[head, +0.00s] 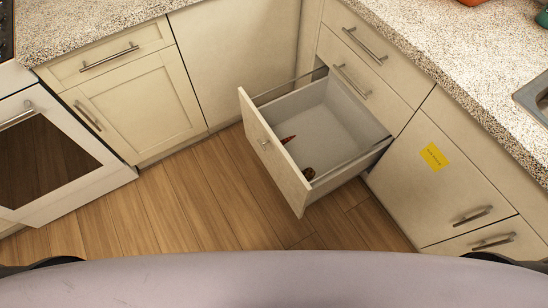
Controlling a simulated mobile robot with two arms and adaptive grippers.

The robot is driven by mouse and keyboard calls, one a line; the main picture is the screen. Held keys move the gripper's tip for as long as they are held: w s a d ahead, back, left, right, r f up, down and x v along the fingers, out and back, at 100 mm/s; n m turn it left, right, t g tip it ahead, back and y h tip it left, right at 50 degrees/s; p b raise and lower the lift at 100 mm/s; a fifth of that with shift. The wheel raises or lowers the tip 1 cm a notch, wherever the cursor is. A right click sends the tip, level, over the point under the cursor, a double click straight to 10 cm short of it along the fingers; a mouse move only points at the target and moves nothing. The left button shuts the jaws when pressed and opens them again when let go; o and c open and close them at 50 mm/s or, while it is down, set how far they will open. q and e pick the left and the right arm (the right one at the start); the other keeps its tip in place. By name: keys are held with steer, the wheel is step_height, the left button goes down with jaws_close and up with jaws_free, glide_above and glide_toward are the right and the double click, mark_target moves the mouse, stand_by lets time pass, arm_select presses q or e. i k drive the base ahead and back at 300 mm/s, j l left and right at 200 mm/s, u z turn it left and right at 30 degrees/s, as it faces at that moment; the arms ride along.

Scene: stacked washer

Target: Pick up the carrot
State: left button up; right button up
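An open drawer (335,118) with a pale interior sticks out from the cabinets, right of the middle of the head view. Inside it, close behind its front panel, lies a small slim orange-red thing (288,139) that looks like the carrot; the panel may hide part of it. A second small reddish-brown thing (308,174) lies in the drawer's near corner; I cannot tell what it is. Neither of my grippers shows. Only dark parts of my arms appear at the bottom left and right edges.
Wooden floor (190,205) is clear in front of the drawer. A white oven (55,165) stands at the left. Speckled counters run along both sides, with a sink (535,97) at the right edge. A yellow note (433,157) is on a right-hand cabinet front.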

mark_target(283, 142)
steer(key=l+u, duration=0.15)
steer(key=u, duration=0.25)
steer(key=l+u, duration=0.2)
steer(key=u, duration=0.2)
steer(key=l+u, duration=0.2)
steer(key=u, duration=0.2)
